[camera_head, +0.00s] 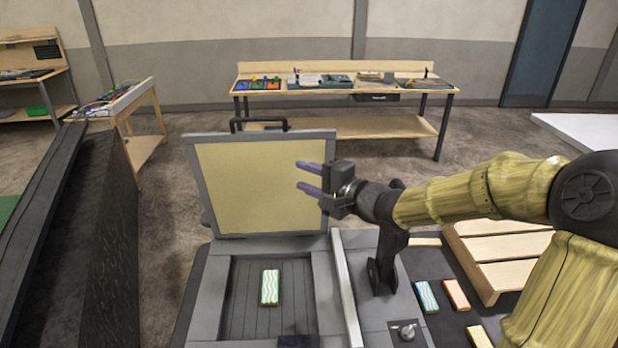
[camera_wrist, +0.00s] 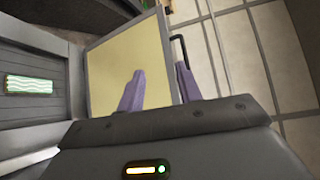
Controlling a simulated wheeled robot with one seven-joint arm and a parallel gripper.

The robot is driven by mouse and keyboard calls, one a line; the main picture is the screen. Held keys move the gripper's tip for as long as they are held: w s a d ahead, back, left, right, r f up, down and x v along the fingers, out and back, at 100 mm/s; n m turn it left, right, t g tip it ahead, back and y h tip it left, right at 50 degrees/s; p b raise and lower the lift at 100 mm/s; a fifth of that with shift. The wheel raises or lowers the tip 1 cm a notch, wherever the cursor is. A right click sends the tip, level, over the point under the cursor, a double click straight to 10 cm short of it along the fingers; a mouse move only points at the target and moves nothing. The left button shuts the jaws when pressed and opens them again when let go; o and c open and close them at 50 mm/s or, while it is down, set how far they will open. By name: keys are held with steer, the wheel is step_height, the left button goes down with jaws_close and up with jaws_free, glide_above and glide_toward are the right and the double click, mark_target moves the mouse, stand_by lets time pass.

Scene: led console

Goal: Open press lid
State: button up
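The press lid (camera_head: 262,187) stands raised, nearly upright, at the back of the press, its tan inner face towards me. It also shows in the wrist view (camera_wrist: 110,62). Its black handle (camera_head: 258,121) is on the lid's top edge and shows in the wrist view (camera_wrist: 180,50). The press bed (camera_head: 240,300) is uncovered, with a green-and-white wavy block (camera_head: 270,287) in it. My gripper (camera_head: 309,178) has two purple fingers, spread apart with nothing between them. It is in front of the lid's right side, apart from the handle; whether a finger touches the lid is unclear.
A black lever post (camera_head: 387,262) and a knob (camera_head: 407,331) are right of the bed. Loose blocks (camera_head: 427,297) and a wooden pallet (camera_head: 500,258) lie further right. A workbench (camera_head: 345,125) stands behind. A dark panel (camera_head: 75,250) is at the left.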

steer(key=shift+d+f, duration=0.1)
steer(key=shift+f, duration=0.1)
steer(key=c, duration=0.5)
steer(key=f+h+b, duration=0.1)
steer(key=f, duration=0.2)
steer(key=d+f+n+h, duration=0.1)
steer(key=f+h, duration=0.1)
steer(key=f, duration=0.2)
steer(key=s+f+n+g+h+b, duration=0.1)
steer(key=f+h, duration=0.1)
steer(key=f, duration=0.1)
steer(key=shift+d+f+b, duration=0.35)
steer(key=shift+d+f, duration=0.05)
jaws_close()
steer(key=s+d+f+n+g+h+b, duration=0.3)
steer(key=s+d+f+n+g, duration=0.1)
steer(key=s+f, duration=0.4)
steer(key=s+d+f+n+g+h+b, duration=0.3)
steer(key=s+f, duration=0.5)
steer(key=s, duration=0.5)
steer(key=d+n+g+h, duration=0.1)
steer(key=d, duration=0.1)
steer(key=shift+s+d+f, duration=0.2)
steer(key=shift+d+f, duration=0.15)
steer(key=shift+d, duration=0.1)
